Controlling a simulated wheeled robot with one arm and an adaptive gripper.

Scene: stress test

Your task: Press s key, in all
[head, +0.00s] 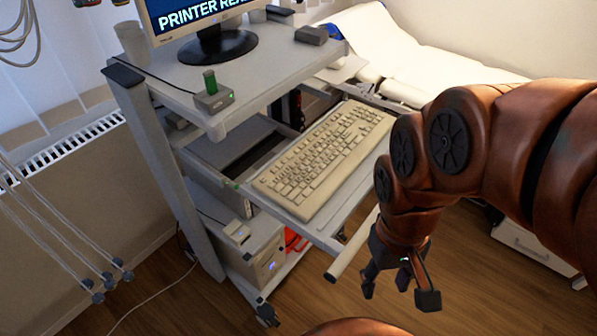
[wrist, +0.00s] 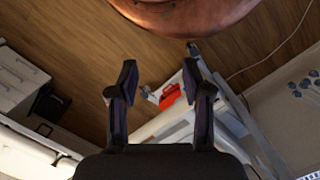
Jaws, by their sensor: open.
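A beige keyboard (head: 325,157) lies on the pull-out tray (head: 343,212) of a grey computer cart in the head view. The letters on its keys are too small to read, so I cannot pick out the s key. My gripper (head: 400,290) hangs to the right of and in front of the tray, pointing down over the wooden floor, apart from the keyboard. It is open and empty. The wrist view shows its two fingers (wrist: 160,90) spread, with floor and part of the cart beyond them. The keyboard is not clearly visible there.
A monitor (head: 212,40) stands on the cart's upper shelf, with a small box and green cylinder (head: 211,90) at its front edge. A red object (wrist: 170,95) sits low in the cart. A bed (head: 420,60) stands behind. The floor in front is clear.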

